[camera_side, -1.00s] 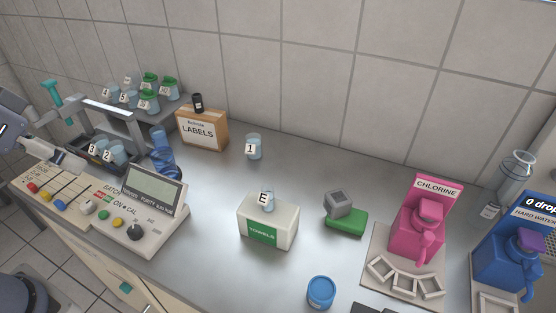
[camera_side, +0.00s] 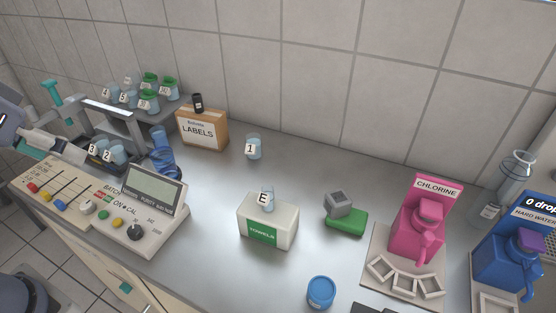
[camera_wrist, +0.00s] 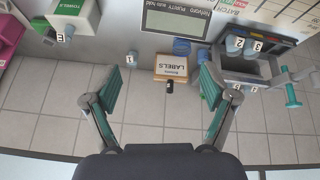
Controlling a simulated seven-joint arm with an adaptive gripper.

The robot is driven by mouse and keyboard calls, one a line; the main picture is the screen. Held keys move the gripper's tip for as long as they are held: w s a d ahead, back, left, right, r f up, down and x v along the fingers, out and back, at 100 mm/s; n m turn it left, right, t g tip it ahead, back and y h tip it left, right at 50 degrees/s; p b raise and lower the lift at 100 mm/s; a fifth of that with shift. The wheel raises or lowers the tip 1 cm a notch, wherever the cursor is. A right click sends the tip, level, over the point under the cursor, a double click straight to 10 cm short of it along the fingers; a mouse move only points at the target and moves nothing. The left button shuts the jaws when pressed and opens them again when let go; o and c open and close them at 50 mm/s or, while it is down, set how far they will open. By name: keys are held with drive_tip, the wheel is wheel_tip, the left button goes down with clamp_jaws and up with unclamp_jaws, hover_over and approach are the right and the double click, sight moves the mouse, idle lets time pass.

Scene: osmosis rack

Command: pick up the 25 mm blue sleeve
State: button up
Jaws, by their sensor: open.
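Blue cylindrical pieces (camera_side: 163,160) stand close together behind the console, left of the labels box; I cannot tell which of them is the 25 mm sleeve, and no size marking is legible. In the wrist view, blue pieces (camera_wrist: 182,47) show between the console display and the labels box, beyond my fingertips. My gripper (camera_wrist: 160,72) is open, with its two teal-padded fingers wide apart and nothing between them. In the side view, part of my gripper shows at the far left edge, above the console's left end.
The labels box (camera_side: 202,132) stands right of the blue pieces. The console (camera_side: 150,226) is in front. A rack (camera_side: 127,114) with several numbered cups is behind left. A towels box (camera_side: 267,235) and cup 1 (camera_side: 253,149) stand farther right. Bare counter lies between them.

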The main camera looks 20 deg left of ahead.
drive_tip(key=w+d+r+n+g+h, duration=0.1)
drive_tip(key=w+d+r+n, duration=0.6)
drive_tip(key=w, duration=0.5)
drive_tip(key=w+d+f+m+g, duration=0.1)
drive_tip(key=w+d+f, duration=0.15)
drive_tip(key=d, duration=0.55)
drive_tip(key=w+d+f+g, duration=0.1)
drive_tip(key=w+d, duration=0.3)
drive_tip(key=d, duration=0.5)
drive_tip(key=m+g+y, duration=0.1)
drive_tip(key=m+g, duration=0.2)
hover_over(322, 289)
wheel_tip(322, 289, down, 16)
wheel_tip(322, 289, down, 10)
drive_tip(key=shift+r, duration=0.1)
drive_tip(key=shift+f, duration=3.05)
drive_tip(key=c, duration=1.2)
drive_tip(key=shift+r, duration=0.15)
